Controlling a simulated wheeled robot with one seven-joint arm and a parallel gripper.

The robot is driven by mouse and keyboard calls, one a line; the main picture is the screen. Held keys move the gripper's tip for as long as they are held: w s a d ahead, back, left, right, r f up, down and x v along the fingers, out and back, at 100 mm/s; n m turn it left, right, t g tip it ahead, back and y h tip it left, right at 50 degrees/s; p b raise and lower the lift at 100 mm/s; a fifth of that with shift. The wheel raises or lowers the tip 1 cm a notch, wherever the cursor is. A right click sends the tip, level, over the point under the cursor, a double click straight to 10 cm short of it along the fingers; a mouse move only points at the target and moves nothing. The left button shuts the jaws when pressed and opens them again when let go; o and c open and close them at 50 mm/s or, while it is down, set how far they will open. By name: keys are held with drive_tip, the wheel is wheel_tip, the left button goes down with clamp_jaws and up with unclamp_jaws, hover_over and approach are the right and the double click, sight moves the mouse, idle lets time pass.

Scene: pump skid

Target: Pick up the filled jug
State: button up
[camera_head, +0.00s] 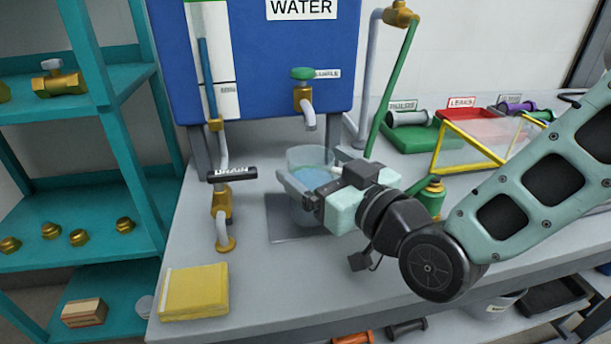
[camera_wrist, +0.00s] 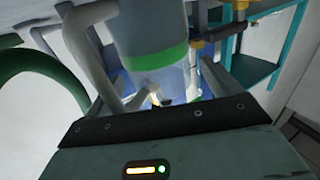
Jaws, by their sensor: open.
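The jug (camera_head: 305,160) is clear and holds bluish water. It stands upright on a dark grey plate (camera_head: 283,226) on the bench, below the sample tap (camera_head: 305,105). In the wrist view the jug (camera_wrist: 145,30) shows a green band and a pale curved handle (camera_wrist: 78,35) at the left. My gripper (camera_head: 309,167) is open, reaching in from the right at about the jug's upper half. One finger is on the jug's near left side, the other at its far right. In the wrist view my gripper (camera_wrist: 160,88) has the jug between its fingers. I cannot tell whether they touch it.
A drain valve (camera_head: 221,200) stands left of the jug, and a yellow pad (camera_head: 195,292) lies front left. A green hose (camera_head: 392,90) stands behind my wrist. Green and red trays (camera_head: 410,140) with parts sit at the right. The blue water tank (camera_head: 260,60) is above.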

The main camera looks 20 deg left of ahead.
drive_tip(key=c, duration=1.8)
drive_tip(key=shift+r, duration=0.1)
